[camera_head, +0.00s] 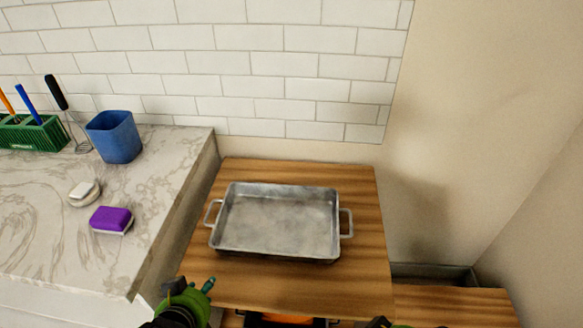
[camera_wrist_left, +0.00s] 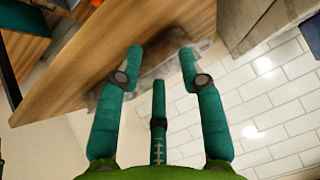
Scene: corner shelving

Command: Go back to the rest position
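My left gripper (camera_head: 190,288) shows at the bottom of the head view, by the near left corner of the wooden shelf top (camera_head: 290,287). In the left wrist view its teal fingers (camera_wrist_left: 161,55) are spread apart with nothing held between them. Only a small dark part, seemingly of my right arm, shows at the bottom edge of the head view. The right gripper's fingers cannot be made out. A grey metal tray (camera_head: 278,222) with two side handles lies flat and empty on the shelf top, apart from the left gripper.
A marble counter (camera_head: 40,245) at left holds a blue cup (camera_head: 115,137), a whisk (camera_head: 65,110), a green holder (camera_head: 33,133), a purple sponge (camera_head: 111,219) and a small white item (camera_head: 84,193). A lower wooden shelf (camera_head: 450,307) is at right, near the wall. Tiles (camera_head: 200,38) cover the back wall.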

